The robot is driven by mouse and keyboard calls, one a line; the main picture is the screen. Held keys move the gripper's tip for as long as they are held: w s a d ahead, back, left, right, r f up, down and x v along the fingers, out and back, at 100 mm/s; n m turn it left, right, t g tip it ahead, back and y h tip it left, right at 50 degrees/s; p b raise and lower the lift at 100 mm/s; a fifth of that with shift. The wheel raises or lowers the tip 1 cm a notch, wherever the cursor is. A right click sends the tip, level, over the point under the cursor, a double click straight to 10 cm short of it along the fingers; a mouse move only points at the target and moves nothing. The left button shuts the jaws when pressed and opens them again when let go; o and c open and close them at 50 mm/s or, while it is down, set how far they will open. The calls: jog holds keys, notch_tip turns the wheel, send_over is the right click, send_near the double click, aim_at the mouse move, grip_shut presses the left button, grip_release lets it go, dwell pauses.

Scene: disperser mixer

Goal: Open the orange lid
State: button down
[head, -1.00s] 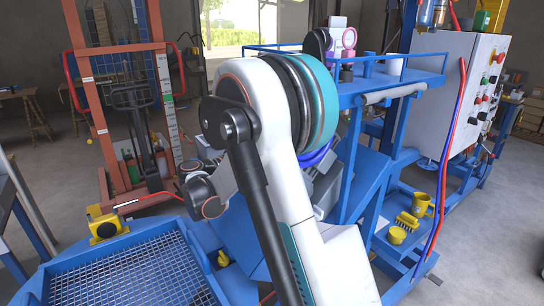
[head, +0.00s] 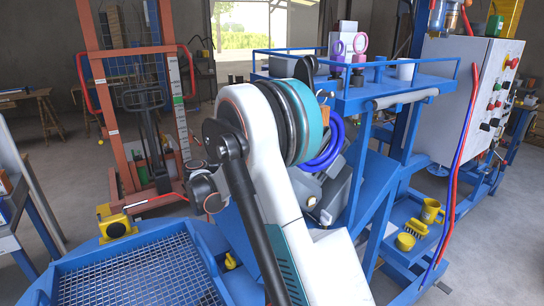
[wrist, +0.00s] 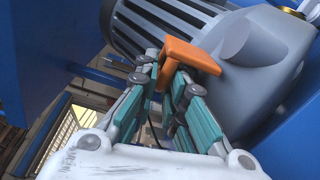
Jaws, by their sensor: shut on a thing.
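The orange lid (wrist: 187,56) is a small bent piece at the top middle of the wrist view, next to a grey motor housing (wrist: 262,65). My gripper (wrist: 169,76) has its teal-padded fingers shut on the lid, one on each side of it. Part of the lid's underside is hidden by the fingers, and I cannot tell its exact angle to the housing. In the head view a small orange patch (head: 325,114) shows just right of my arm, and my arm hides the gripper.
A blue frame with a railed top shelf (head: 350,103) stands behind and right of my arm. Yellow cups and a brush (head: 416,228) sit on a low blue shelf. A white control cabinet (head: 455,95) is at right. A blue mesh platform (head: 135,280) lies front left.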

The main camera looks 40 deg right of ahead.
jog(key=shift+w+n, duration=0.4)
jog(key=shift+n, duration=0.5)
jog(key=c, duration=1.7)
grip_release()
jog(key=shift+f, duration=0.15)
jog(key=shift+a, duration=0.1)
jog(key=a, duration=0.8)
jog(key=shift+w, duration=0.25)
jog(key=shift+d, duration=0.1)
